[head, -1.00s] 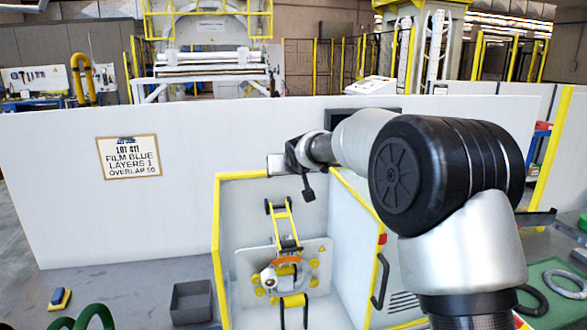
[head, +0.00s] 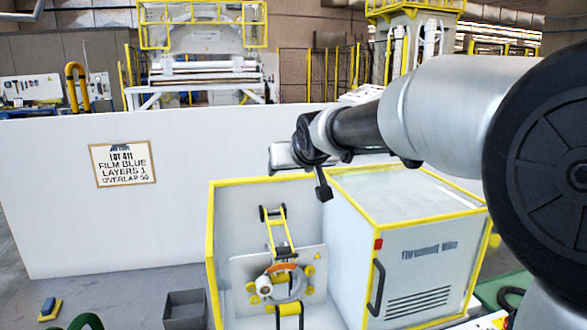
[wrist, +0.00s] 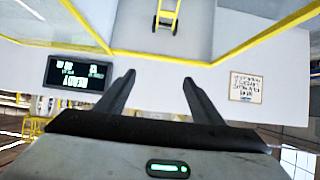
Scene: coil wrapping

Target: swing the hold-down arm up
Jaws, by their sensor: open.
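The wrapping machine (head: 212,250) stands ahead as a white cell with yellow edges. On its plate (head: 245,270), a yellow arm with black ends (head: 277,230) stands up, leaning slightly left, above a ring (head: 290,283) with orange on top. A second yellow and black piece (head: 289,309) shows below the ring. I cannot tell for sure which is the hold-down arm. My gripper (wrist: 158,80) is open and empty in the wrist view, well apart from the yellow arm (wrist: 167,14).
A white cabinet (head: 415,265) with a black handle adjoins the cell on the right. A white wall (head: 60,200) with a job sign (head: 123,163) stands behind. A grey bin (head: 185,309) and a blue-yellow block (head: 50,309) are on the floor at left.

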